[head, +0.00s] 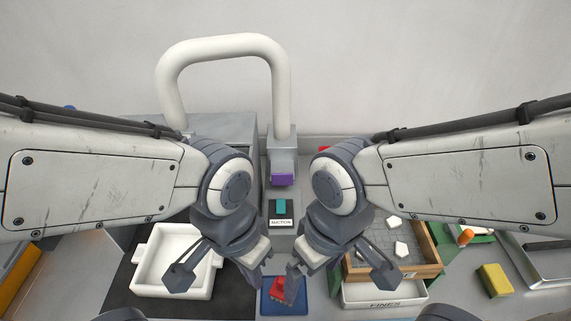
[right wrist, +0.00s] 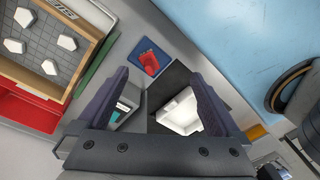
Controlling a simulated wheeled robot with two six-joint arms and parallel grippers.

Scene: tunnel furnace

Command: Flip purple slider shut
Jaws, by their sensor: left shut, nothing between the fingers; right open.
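The purple slider (head: 282,180) is a small purple block on the front of a grey housing (head: 283,150), below the foot of a thick white pipe, in the head view. Its exact position along its travel is hard to tell. My left gripper (head: 252,277) is shut and empty, pointing down in front of and below the slider, apart from it. My right gripper (head: 294,287) is open and empty, low and to the right of the left one; its spread fingers also show in the right wrist view (right wrist: 160,92). The slider is not visible in the right wrist view.
A teal switch (head: 281,207) sits on a labelled grey box below the slider. A red object (head: 277,283) lies on a blue pad near both grippers. A white tray (head: 140,272) stands left; a wooden-framed tray (head: 430,271) with white pieces and a yellow block (head: 495,279) are right.

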